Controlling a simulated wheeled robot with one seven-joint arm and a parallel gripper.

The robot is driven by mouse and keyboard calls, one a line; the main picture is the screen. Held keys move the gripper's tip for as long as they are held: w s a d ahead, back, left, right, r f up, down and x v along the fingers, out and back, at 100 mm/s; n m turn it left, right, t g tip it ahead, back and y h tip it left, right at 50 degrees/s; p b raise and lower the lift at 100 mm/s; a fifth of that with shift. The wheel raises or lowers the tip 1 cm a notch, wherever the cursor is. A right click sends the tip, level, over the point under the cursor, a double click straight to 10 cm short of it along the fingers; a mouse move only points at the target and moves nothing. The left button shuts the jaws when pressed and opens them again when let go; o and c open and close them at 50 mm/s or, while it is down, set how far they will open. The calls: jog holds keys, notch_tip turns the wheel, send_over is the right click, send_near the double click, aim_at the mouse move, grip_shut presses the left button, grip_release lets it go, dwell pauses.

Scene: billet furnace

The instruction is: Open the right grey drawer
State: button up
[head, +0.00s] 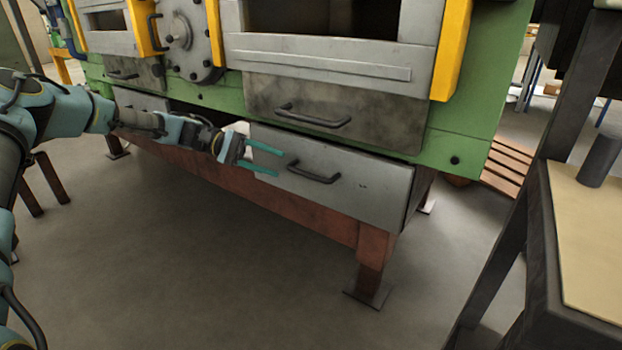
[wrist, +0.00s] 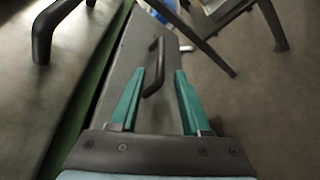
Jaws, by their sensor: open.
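The right grey drawer (head: 345,190) is at the lower right of the green furnace. A dark gap shows along its top edge. Its dark bar handle (head: 315,174) is on the front face. The drawer front (wrist: 128,60) and the handle (wrist: 154,80) also show in the wrist view. My gripper (head: 279,163) is open, with teal fingers pointing at the handle from its left in the head view. In the wrist view the handle lies in line between the two fingers (wrist: 159,72). The fingers are not closed on it, and I cannot tell whether they touch it.
Above is a stained upper drawer (head: 345,115) with its own handle. A left grey drawer (head: 140,100) sits partly behind my arm. The reddish stand's leg (head: 372,250) is below. A dark-framed workbench (head: 545,260) stands at the right. The floor in front is clear.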

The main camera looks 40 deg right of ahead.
aim_at(300, 172)
jog(key=x, duration=0.9)
jog(key=shift+s+d, duration=0.15)
jog(key=shift+s, duration=0.15)
grip_shut()
dwell(1.0)
